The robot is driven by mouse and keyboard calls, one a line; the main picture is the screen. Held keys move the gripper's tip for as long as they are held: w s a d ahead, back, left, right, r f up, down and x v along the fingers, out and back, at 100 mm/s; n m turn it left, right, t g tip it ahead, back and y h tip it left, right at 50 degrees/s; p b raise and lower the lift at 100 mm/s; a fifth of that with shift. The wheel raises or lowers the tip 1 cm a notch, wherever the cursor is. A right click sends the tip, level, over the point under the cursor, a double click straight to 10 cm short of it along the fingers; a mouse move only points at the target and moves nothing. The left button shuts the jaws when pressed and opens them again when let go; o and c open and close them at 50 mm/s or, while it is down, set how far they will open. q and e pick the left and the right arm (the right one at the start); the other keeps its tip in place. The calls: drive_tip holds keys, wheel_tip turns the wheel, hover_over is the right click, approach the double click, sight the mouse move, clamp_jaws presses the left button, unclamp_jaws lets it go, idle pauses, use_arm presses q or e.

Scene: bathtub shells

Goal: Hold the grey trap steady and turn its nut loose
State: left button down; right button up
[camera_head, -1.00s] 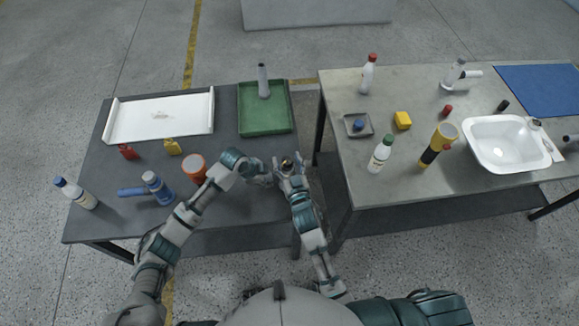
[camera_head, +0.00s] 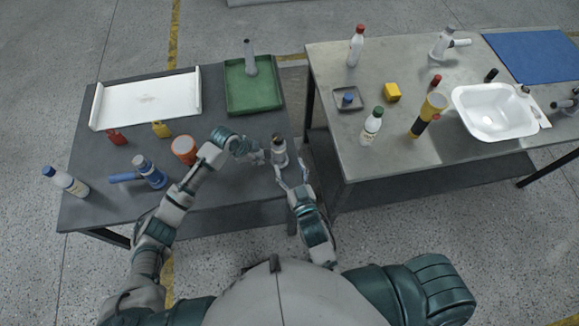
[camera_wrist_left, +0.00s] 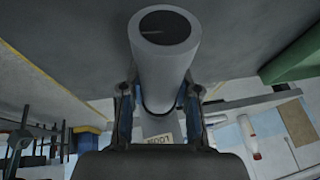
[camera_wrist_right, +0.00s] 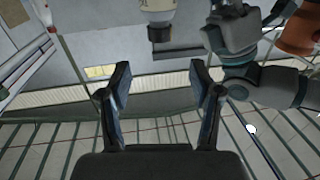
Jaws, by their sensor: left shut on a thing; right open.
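The grey trap (camera_head: 279,152) stands at the front right edge of the dark left table, with a dark end on top. My left gripper (camera_head: 262,157) comes from its left and is shut on it. In the left wrist view a round grey pipe (camera_wrist_left: 165,75) sits between the left fingers (camera_wrist_left: 160,103). My right gripper (camera_head: 290,180) is open and empty, in front of the trap and apart from it. In the right wrist view the trap (camera_wrist_right: 158,8) shows beyond the right fingers (camera_wrist_right: 163,92), cut off by the top edge. I cannot clearly tell the nut apart.
A green tray (camera_head: 265,98) holding a grey cylinder (camera_head: 249,60) lies behind. A gap separates this table from the lighter right table (camera_head: 400,155).

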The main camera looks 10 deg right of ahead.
drive_tip(key=shift+y, duration=0.3)
use_arm(q)
drive_tip(key=shift+d, duration=0.2)
use_arm(e)
drive_tip(key=n+g+y, duration=0.2)
drive_tip(key=n+y, duration=0.2)
drive_tip(key=y, duration=0.2)
approach(282, 142)
use_arm(q)
drive_tip(key=shift+a, duration=0.25)
use_arm(e)
drive_tip(key=shift+g, duration=0.3)
drive_tip(key=x, duration=1)
drive_tip(key=shift+w+a+r, duration=0.15)
drive_tip(key=shift+w+r, duration=0.15)
drive_tip(key=shift+r, duration=0.05)
use_arm(q)
drive_tip(key=shift+d, duration=0.15)
use_arm(e)
drive_tip(key=shift+w+a, duration=0.25)
drive_tip(key=shift+w, duration=0.3)
